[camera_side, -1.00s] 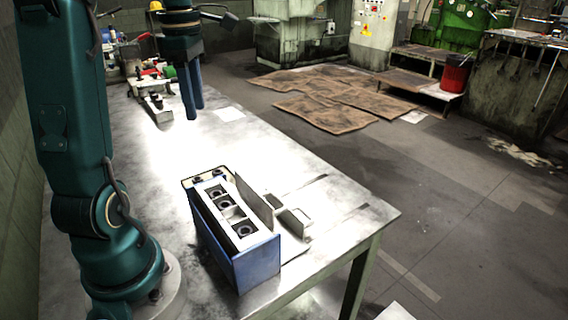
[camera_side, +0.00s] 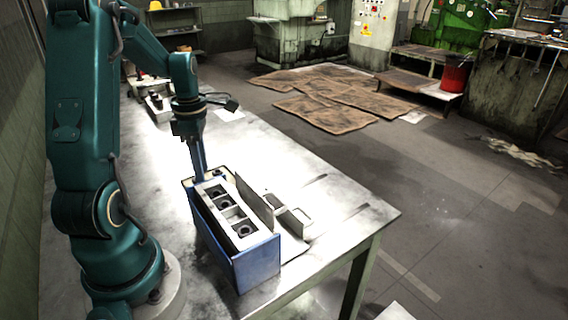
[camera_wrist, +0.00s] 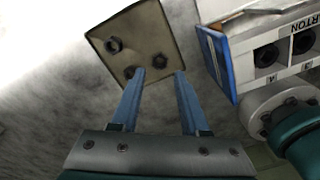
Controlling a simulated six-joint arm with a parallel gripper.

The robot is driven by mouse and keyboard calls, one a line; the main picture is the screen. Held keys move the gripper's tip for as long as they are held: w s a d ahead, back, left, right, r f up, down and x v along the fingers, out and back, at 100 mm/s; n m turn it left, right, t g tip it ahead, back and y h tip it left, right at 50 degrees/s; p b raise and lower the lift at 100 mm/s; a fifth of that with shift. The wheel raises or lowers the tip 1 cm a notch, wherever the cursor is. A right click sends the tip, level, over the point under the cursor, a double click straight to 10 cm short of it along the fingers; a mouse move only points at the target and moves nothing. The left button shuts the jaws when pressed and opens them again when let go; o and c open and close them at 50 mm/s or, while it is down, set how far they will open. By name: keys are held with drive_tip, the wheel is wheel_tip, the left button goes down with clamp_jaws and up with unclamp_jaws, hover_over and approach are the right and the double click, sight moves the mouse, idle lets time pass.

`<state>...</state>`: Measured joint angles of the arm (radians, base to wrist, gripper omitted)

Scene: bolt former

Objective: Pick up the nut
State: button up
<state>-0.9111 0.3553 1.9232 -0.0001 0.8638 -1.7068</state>
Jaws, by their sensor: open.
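My gripper (camera_side: 200,175) is open, its blue fingers pointing down over the far end of the blue box. In the wrist view, the gripper (camera_wrist: 159,72) has its fingertips over the near edge of a tan square tray (camera_wrist: 125,25). Three small dark nuts lie on this tray: one nut (camera_wrist: 160,60) between and just beyond the fingertips, one (camera_wrist: 132,73) by the left fingertip, and one (camera_wrist: 113,45) farther left. In the side view the fingers largely hide these nuts. I cannot tell whether the fingertips touch the tray.
The blue box (camera_side: 258,265) has a white top with compartments holding dark round parts. A metal bracket (camera_side: 290,217) stands to its right. In the wrist view the white box (camera_wrist: 235,50) is close to the tray's right. The table's right side (camera_side: 345,215) is clear.

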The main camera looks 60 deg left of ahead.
drive_tip(key=shift+f, duration=2.6)
drive_tip(key=shift+c, duration=0.3)
clamp_jaws()
